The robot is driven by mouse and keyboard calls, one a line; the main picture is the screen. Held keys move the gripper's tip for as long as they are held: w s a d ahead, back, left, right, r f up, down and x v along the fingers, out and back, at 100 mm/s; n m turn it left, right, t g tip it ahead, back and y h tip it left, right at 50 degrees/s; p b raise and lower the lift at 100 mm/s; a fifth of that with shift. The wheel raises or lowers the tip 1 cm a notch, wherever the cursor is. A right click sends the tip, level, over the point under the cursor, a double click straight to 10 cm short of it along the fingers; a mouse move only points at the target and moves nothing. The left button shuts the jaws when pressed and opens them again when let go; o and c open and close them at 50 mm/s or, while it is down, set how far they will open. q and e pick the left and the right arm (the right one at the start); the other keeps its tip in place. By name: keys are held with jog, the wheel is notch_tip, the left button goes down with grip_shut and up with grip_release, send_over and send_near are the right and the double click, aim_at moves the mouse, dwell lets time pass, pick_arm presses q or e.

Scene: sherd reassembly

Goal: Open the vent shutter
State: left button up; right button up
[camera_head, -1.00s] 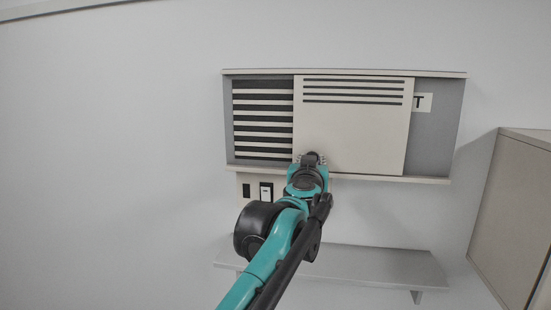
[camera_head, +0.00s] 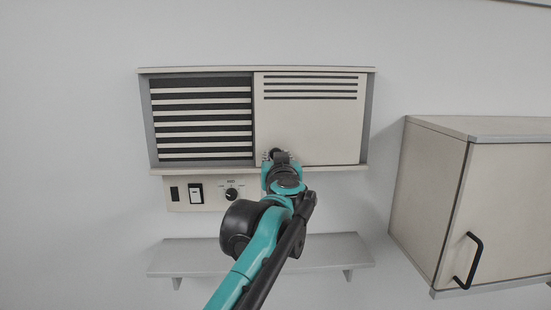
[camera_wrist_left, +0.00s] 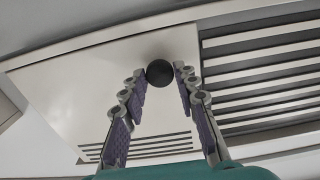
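The vent shutter (camera_head: 310,125) is a cream panel with dark slots along its top. It sits over the right part of the vent frame, close to the frame's right end. The dark vent slats (camera_head: 203,120) show uncovered on the left; they also show in the left wrist view (camera_wrist_left: 260,75), at the right. A round black knob (camera_wrist_left: 159,72) is on the shutter near its lower left corner. My left gripper (camera_head: 278,155) is at this knob; in the left wrist view its purple-padded fingers (camera_wrist_left: 160,75) close in on both sides of it. My right gripper is not in view.
Below the vent is a small control plate with a switch (camera_head: 195,193) and a dial (camera_head: 231,194). A grey shelf (camera_head: 330,252) is lower on the wall. A cabinet (camera_head: 500,210) with a black handle stands out at the right. The wall at left is clear.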

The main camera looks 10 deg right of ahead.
pick_arm(q)
jog(key=shift+o, duration=1.4)
jog(key=shift+w, duration=0.1)
jog(key=s, duration=1.2)
jog(key=shift+a, duration=0.2)
jog(key=s+a+f+m+g+h+b, duration=0.1)
jog(key=s+a+f+m+h+b, duration=0.1)
jog(key=f+b, duration=0.75)
jog(key=s+a+f+m+g+h+b, duration=0.1)
jog(key=s+a+f+h+b, duration=0.3)
jog(key=f, duration=1)
jog(key=s+a+f+m+g+h+b, duration=0.1)
jog(key=f+m+b, duration=0.1)
jog(key=f+b, duration=0.8)
jog(key=s+a+f+n+g+y+b, duration=0.1)
jog(key=s+a+f+b, duration=0.3)
jog(key=f, duration=1.1)
jog(key=s+a+f+n+g+y+b, duration=0.2)
jog(key=s+a+f+g+y+b, duration=0.2)
jog(key=f, duration=1.1)
jog(key=s+a+f+n+g+y+b, duration=0.2)
jog(key=s+a+f+b, duration=0.3)
jog(key=f, duration=1)
jog(key=s+a+g, duration=0.1)
jog(key=s+a, duration=0.2)
jog(key=a, duration=0.2)
jog(key=shift+a+y, duration=0.25)
jog(key=shift+y, duration=0.05)
